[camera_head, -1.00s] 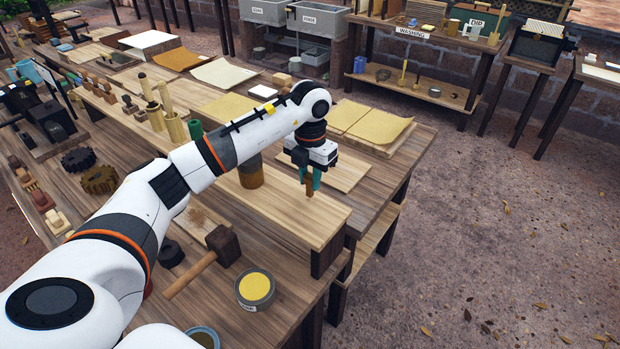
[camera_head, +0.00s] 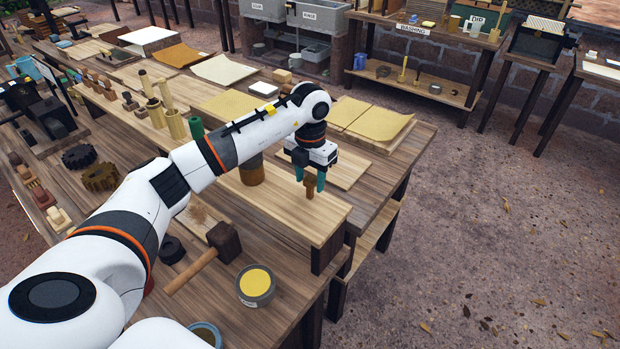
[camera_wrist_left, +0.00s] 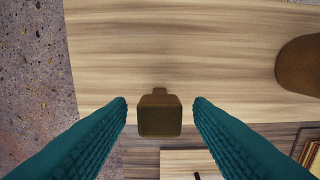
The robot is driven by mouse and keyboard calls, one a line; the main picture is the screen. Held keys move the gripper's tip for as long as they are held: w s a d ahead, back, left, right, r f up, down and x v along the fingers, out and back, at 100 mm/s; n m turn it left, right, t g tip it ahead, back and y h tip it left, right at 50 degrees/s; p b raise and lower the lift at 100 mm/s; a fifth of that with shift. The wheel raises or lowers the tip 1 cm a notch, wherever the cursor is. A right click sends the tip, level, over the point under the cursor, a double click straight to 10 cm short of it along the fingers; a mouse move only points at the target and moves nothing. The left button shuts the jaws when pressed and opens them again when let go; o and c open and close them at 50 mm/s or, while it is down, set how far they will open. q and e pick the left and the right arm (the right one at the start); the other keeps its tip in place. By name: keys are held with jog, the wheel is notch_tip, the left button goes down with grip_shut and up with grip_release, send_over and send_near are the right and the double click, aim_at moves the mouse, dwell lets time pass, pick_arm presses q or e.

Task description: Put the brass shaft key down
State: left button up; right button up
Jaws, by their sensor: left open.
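The brass shaft key (camera_head: 309,188), a small brown piece with a wider block top, stands upright near the right end of the long raised wooden shelf (camera_head: 325,212). My left gripper (camera_head: 309,177) is open, with its teal fingers apart on either side of the key's top. In the left wrist view the key (camera_wrist_left: 159,118) sits between the two fingers, with a visible gap on each side. The key's lower part is mostly hidden there. My right gripper is not in view.
A brown cylinder (camera_head: 251,174) stands on the shelf to the left of the key. A mallet (camera_head: 222,245) and a tin with a yellow top (camera_head: 255,284) are on the bench in front. Yellow sheets (camera_head: 380,128) lie behind. The shelf's right end is close to the key.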

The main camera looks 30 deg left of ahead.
aim_at(310, 178)
pick_arm(q)
notch_tip(310, 178, up, 11)
jog(key=b, duration=0.2)
jog(key=shift+r, duration=0.2)
dwell(0.4)
